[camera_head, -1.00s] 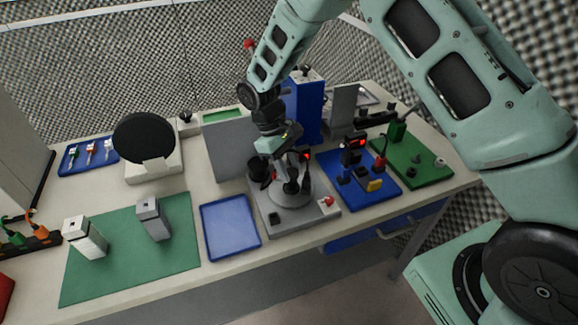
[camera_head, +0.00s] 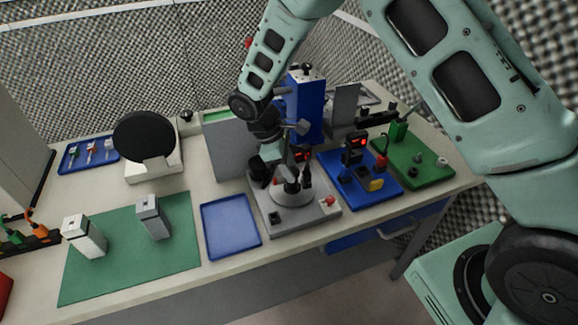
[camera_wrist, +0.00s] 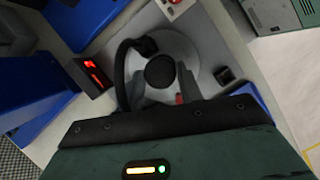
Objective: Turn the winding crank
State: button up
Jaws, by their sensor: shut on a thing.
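The winding crank unit is a grey base (camera_head: 318,211) with a round light grey disc (camera_head: 289,200) on top, at the middle of the bench. The disc also shows in the wrist view (camera_wrist: 196,57). A black round knob (camera_wrist: 160,72) stands over the disc between my two dark fingers. My gripper (camera_head: 291,180) points down over the disc and is shut on the crank's knob. In the wrist view my gripper (camera_wrist: 158,80) has its fingers on both sides of the knob. Fingers and wrist hide much of the crank in the head view.
An empty blue tray (camera_head: 230,224) lies left of the unit, and a grey panel (camera_head: 226,150) stands behind it. A blue board (camera_head: 350,199) with a red display is close on the right. A green mat (camera_head: 118,277) holds two grey blocks.

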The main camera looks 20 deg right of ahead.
jog(key=shift+s+n+t+b, duration=0.2)
jog(key=shift+n+t, duration=0.45)
jog(key=shift+n, duration=1.05)
jog(key=shift+s+n+t+b, duration=0.15)
jog(key=shift+n+t, duration=0.5)
jog(key=shift+n, duration=1.05)
jog(key=shift+s+d+n+t+y+b, duration=0.1)
jog(key=shift+n+t+b, duration=0.3)
jog(key=shift+n, duration=0.7)
jog(key=shift+w+a+n+t+y+b, duration=0.1)
jog(key=shift+n+t+b, duration=0.25)
jog(key=shift+n, duration=0.75)
jog(key=shift+s+d+n+t+y+b, duration=0.1)
jog(key=shift+n+t+b, duration=0.3)
jog(key=shift+n, duration=0.7)
jog(key=shift+s+d+n+t+y+b, duration=0.1)
jog(key=shift+n+t+y+b, duration=0.45)
jog(key=shift+n, duration=0.9)
jog(key=shift+d+n+t+y+b, duration=0.15)
jog(key=shift+n+y+b, duration=0.35)
jog(key=shift+n, duration=0.95)
jog(key=shift+d+n+y+b, duration=0.1)
jog(key=shift+n+y+b, duration=0.7)
jog(key=shift+n, duration=1.4)
jog(key=shift+n, duration=0.5)
jog(key=o, duration=1)
